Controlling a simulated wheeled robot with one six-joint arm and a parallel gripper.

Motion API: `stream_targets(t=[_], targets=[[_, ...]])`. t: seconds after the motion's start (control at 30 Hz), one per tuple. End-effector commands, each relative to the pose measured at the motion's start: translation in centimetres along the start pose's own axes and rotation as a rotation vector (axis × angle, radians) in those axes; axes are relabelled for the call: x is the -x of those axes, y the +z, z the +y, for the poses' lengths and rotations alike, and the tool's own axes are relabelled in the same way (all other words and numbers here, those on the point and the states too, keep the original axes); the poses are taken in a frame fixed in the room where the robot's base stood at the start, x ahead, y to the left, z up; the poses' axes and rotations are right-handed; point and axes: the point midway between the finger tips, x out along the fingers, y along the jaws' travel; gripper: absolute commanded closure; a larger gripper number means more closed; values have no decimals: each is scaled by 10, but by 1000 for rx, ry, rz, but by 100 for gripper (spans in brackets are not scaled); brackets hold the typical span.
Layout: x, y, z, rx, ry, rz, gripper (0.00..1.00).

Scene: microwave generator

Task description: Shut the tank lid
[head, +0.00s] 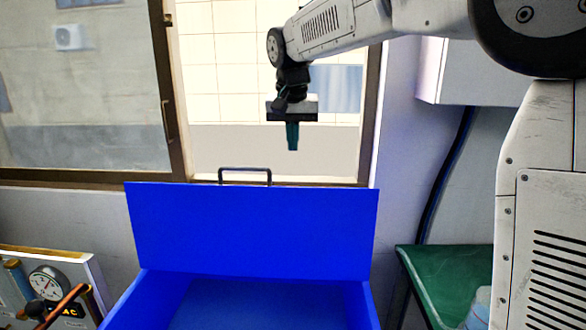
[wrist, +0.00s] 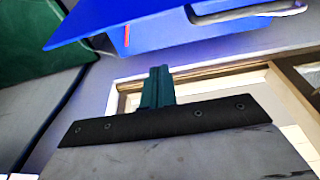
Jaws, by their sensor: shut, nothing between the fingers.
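The blue tank lid (head: 252,230) stands raised, nearly upright, at the back of the open blue tank (head: 150,305) in the head view. A dark handle (head: 245,170) sits on the lid's top edge. My gripper (head: 292,148) points down, above and a little right of the handle, apart from the lid. Its teal fingers are together with nothing between them. In the wrist view, the fingers (wrist: 157,72) show in the middle, with a blue panel (wrist: 160,22) above them.
A green-topped table (head: 450,275) stands to the right of the tank. A panel with a gauge (head: 48,283) is at the lower left. A window with a dark frame (head: 175,100) is behind the lid. A white cabinet (head: 475,75) hangs at the upper right.

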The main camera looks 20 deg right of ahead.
Motion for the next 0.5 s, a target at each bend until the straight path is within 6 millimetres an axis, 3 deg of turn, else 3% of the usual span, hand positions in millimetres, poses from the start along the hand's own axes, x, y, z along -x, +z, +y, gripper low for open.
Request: stream_targets(t=[0.17, 0.5], targets=[[-24, 0, 0, -1, 2, -4, 100], [-96, 1, 0, 0, 2, -4, 100]])
